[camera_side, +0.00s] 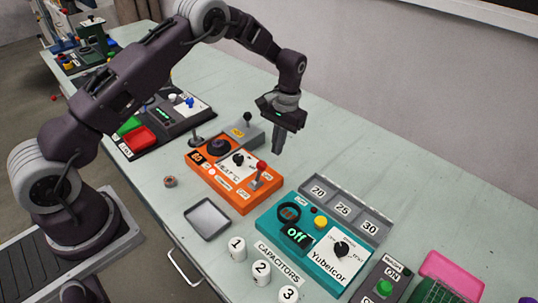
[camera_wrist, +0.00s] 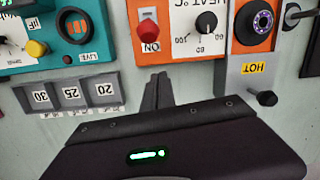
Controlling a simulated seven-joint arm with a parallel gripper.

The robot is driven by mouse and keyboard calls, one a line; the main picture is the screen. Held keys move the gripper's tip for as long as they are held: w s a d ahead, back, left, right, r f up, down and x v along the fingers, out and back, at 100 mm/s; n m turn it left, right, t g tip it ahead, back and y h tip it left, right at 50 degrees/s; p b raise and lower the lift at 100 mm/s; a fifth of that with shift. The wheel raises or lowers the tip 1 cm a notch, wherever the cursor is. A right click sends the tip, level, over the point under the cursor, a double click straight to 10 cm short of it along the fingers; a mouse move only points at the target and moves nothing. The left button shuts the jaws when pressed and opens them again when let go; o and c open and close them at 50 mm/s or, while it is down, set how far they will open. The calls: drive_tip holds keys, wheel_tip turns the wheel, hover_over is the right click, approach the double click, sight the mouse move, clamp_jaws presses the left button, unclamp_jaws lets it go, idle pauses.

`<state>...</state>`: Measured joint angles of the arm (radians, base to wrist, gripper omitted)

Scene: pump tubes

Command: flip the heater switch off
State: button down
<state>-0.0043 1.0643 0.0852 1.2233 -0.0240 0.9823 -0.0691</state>
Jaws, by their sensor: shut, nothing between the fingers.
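The orange heater box (camera_side: 238,203) stands mid-table, with a dial, a "HEAT °C" panel and a red-knobbed switch (camera_side: 261,168) at its right end. In the wrist view the red switch (camera_wrist: 148,30) is at the top, with an "ON" label just below it. My gripper (camera_side: 277,150) points down, shut and empty, just above and behind the switch on the wall side. Its closed fingers (camera_wrist: 157,78) show below the "ON" label in the wrist view, apparently apart from the switch. I cannot tell which way the lever is tilted.
A grey "HOT" box (camera_side: 237,133) with a black-knobbed lever (camera_wrist: 265,97) adjoins the heater's back. To the right are a teal "Yubelcor" box (camera_side: 300,262) and a grey 20-25-30 tray (camera_wrist: 72,95). A metal tray (camera_side: 208,218) and white capacitors (camera_side: 261,273) lie in front.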

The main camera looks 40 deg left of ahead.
sight(259, 173)
drive_tip(key=shift+s+f, duration=0.25)
drive_tip(key=shift+f, duration=0.4)
drive_tip(key=shift+s+f, duration=0.25)
drive_tip(key=shift+f, duration=0.35)
drive_tip(key=shift+s+d+r, duration=0.1)
drive_tip(key=shift+s+r, duration=0.3)
drive_tip(key=shift+s, duration=0.35)
drive_tip(key=shift+s+d+r, duration=0.1)
drive_tip(key=shift+s+r, duration=0.25)
drive_tip(key=shift+s, duration=0.35)
